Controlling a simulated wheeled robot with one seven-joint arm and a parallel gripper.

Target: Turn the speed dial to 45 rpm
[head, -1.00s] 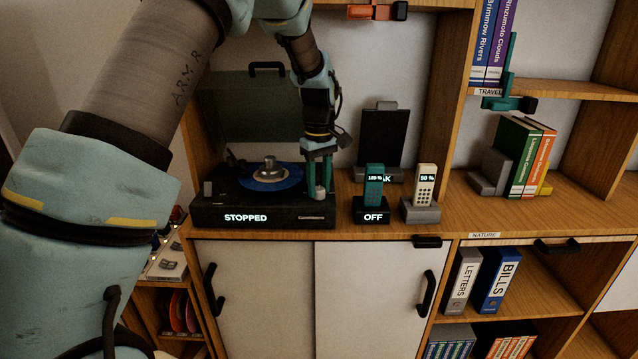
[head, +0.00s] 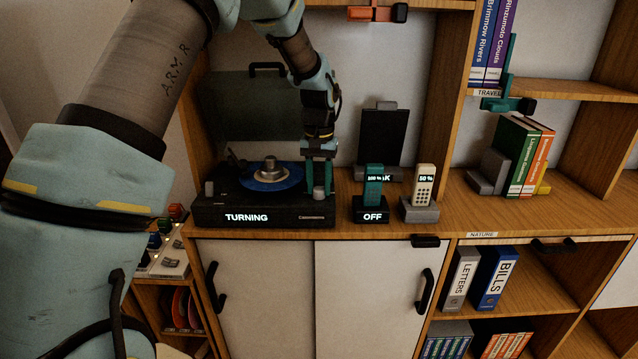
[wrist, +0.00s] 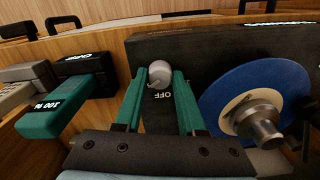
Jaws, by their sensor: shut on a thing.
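The black record player (head: 230,210) stands on the wooden shelf, its front display reading "TURNING". A blue disc with a pale centre lies on its platter (head: 290,183), and it also shows in the wrist view (wrist: 225,95). A round grey dial (wrist: 160,73) sits on the deck, with "OFF" printed beside it. My gripper (head: 320,190) points down at the right end of the player. In the wrist view, its green fingers (wrist: 160,85) are on both sides of the dial, shut on it. No 45 mark is readable in either view.
A teal handset (head: 373,185) in a dock marked "OFF" and a cream handset (head: 424,183) stand right of the player. A dark panel (head: 384,137) stands behind them. The raised lid (head: 255,105) is behind the player. The shelf's front right is clear.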

